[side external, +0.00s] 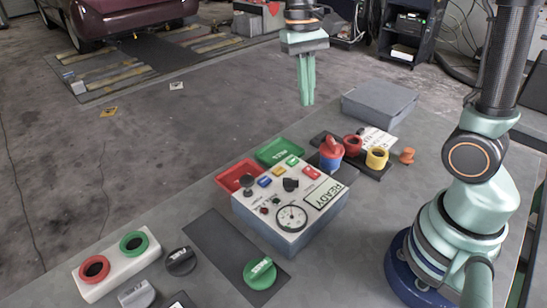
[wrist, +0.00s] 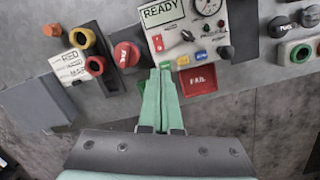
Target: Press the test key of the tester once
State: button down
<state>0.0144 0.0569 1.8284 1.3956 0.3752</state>
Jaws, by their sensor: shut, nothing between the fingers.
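The tester (side external: 290,205) is a grey box with a pale top, standing on the bench. Its display reads READY, beside a round dial (side external: 291,217). Along its far edge sit a blue key (side external: 264,182), a yellow key (side external: 278,171) and a green key (side external: 292,161); a red switch (side external: 311,173) is nearby. I cannot read which is the test key. My gripper (side external: 306,102) is shut and empty, pointing down, above and beyond the tester.
A green tray (side external: 280,151) and a red tray (side external: 238,175) lie against the tester's far side. A red-and-blue part (side external: 331,152), a yellow ring (side external: 377,157) and a grey block (side external: 379,103) stand to the right. Ring holders (side external: 115,264) and dark knobs are at front left.

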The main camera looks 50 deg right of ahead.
aim_at(291, 158)
jog(key=w+f+m+g, duration=0.3)
jog(key=f+g, duration=0.2)
jog(key=f, duration=0.1)
jog(key=shift+w+d+f+m+g, duration=0.25)
jog(key=shift+w+f+m+g, duration=0.05)
jog(key=shift+w+g, duration=0.1)
jog(key=shift+f, duration=4.4)
jog(key=shift+d+f, duration=0.15)
jog(key=shift+f, duration=0.25)
